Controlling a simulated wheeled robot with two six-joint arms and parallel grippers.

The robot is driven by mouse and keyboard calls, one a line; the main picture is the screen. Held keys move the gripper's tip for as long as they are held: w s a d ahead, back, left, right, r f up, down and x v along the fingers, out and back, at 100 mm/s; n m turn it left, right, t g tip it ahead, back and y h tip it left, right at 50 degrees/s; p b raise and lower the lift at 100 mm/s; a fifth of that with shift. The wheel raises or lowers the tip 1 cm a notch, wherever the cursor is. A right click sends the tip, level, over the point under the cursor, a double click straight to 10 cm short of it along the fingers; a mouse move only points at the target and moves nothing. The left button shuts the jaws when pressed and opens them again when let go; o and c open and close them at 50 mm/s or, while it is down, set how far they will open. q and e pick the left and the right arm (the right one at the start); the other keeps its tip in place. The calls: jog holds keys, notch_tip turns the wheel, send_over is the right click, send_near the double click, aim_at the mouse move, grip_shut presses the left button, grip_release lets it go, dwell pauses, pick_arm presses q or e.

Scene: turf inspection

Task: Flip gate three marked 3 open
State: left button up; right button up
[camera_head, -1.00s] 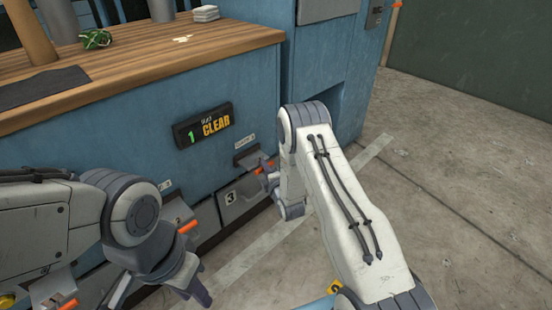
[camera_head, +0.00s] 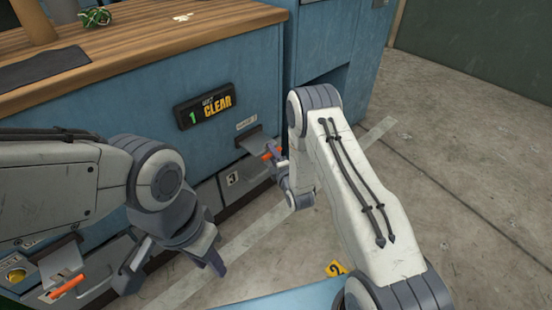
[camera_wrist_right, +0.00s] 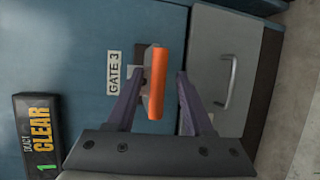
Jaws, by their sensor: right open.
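Gate 3 has an orange handle (camera_wrist_right: 156,84) on a grey lever beside a white "GATE 3" label (camera_wrist_right: 114,73) in the right wrist view. In the head view, the handle (camera_head: 270,153) sticks out from the blue cabinet front, below a grey plate (camera_head: 258,141). My right gripper (camera_wrist_right: 158,78) is open, with one finger on each side of the handle; I cannot tell whether they touch it. In the head view, my right gripper (camera_head: 282,168) is partly hidden by its own arm. My left gripper (camera_head: 172,272) is open and empty, low in front of the cabinet.
A display (camera_head: 204,110) on the cabinet reads "1 CLEAR". A grey drawer (camera_wrist_right: 222,75) with a metal pull is beside gate 3. Another orange handle (camera_head: 67,286) is at lower left. The wooden counter (camera_head: 150,40) is above. Concrete floor (camera_head: 450,200) is clear at right.

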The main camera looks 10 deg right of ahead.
jog(key=s+d+r+p, duration=0.1)
jog(key=s+p, duration=0.2)
jog(key=s, duration=0.7)
jog(key=shift+r, duration=0.4)
jog(key=shift+d, duration=0.1)
